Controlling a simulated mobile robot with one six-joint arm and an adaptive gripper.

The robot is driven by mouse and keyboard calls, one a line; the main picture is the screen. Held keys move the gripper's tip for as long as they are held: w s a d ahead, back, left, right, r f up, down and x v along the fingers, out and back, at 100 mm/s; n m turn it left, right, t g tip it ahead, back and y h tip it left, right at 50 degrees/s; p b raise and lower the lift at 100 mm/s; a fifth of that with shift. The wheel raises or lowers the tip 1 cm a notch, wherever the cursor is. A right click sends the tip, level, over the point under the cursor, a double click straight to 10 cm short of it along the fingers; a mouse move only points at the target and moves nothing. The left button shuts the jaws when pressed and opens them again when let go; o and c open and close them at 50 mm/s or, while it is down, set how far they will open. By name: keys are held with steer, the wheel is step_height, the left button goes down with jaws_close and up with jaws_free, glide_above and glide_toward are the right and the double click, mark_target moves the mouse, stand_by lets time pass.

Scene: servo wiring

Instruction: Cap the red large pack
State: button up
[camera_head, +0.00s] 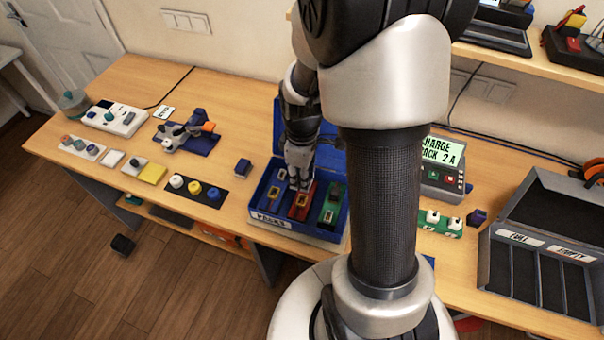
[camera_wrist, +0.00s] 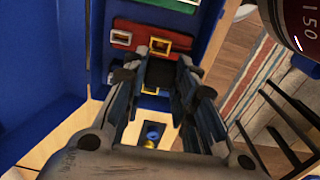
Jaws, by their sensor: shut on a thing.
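The red large pack (camera_head: 302,208) lies in the blue box (camera_head: 293,232) between a blue pack (camera_head: 270,198) and a green pack (camera_head: 330,209). In the wrist view the red pack (camera_wrist: 188,45) shows a yellow-rimmed connector (camera_wrist: 160,46) just beyond my fingertips. My gripper (camera_head: 300,182) is over the box, close above the red pack. In the wrist view my gripper (camera_wrist: 160,78) is shut on a small dark piece (camera_wrist: 160,73), probably a cap. The piece is beside the connector in the picture; I cannot tell whether they touch. The fingers hide part of the blue pack.
The box's raised lid stands at its back. A charger (camera_head: 443,170) and a grey divided case (camera_head: 540,260) stand to the right. Knob panels (camera_head: 196,189) lie to the left.

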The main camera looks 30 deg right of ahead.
steer(key=shift+f+b, duration=2)
steer(key=shift+f, duration=0.7)
steer(key=shift+f+b, duration=1)
steer(key=shift+f, duration=0.4)
steer(key=o, duration=0.9)
steer(key=shift+o, duration=0.2)
steer(key=shift+r, duration=0.1)
step_height(320, 180, up, 12)
